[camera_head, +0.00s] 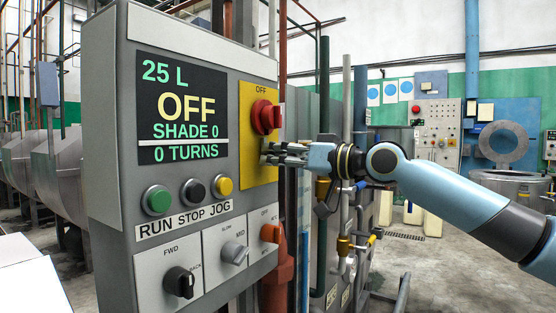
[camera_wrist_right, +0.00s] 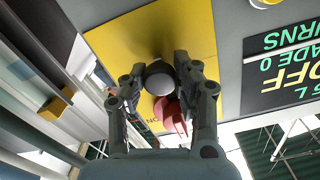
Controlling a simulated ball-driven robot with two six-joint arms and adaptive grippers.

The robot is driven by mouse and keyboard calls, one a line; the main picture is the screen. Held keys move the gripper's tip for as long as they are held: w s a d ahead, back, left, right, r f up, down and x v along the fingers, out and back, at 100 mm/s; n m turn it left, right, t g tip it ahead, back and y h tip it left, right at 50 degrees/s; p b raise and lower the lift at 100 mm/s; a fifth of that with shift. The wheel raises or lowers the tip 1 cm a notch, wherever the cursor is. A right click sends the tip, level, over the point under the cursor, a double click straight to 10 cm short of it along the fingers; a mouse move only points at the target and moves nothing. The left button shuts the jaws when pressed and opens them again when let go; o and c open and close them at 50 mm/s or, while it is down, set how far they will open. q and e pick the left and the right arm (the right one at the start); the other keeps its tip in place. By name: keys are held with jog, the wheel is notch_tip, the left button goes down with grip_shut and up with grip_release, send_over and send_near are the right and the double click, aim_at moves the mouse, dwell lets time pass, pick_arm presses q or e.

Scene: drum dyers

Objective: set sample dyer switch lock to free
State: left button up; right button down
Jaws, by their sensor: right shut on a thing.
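A grey control box carries a yellow plate (camera_head: 252,172) with a red rotary switch (camera_head: 266,117) marked OFF. My right gripper (camera_head: 274,153) is at the lower right of this plate, below the red switch. In the right wrist view, my right gripper (camera_wrist_right: 164,70) is shut on a round grey knob-like piece (camera_wrist_right: 159,82), probably the switch lock, in front of the yellow plate (camera_wrist_right: 118,45). The red switch (camera_wrist_right: 172,118) shows just beyond the fingers. In the head view the fingers hide the grey piece. My left gripper is not in view.
The display (camera_head: 182,108) reads OFF, SHADE 0, 0 TURNS. Green (camera_head: 157,200), black (camera_head: 193,190) and yellow (camera_head: 223,187) buttons sit below it, above several small selector knobs. Vertical pipes (camera_head: 347,130) stand close behind my right gripper. Open floor lies at the right.

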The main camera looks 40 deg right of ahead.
jog(key=shift+f, duration=0.25)
jog(key=c, duration=1)
grip_release()
jog(key=shift+o, duration=0.2)
jog(key=shift+r, duration=0.1)
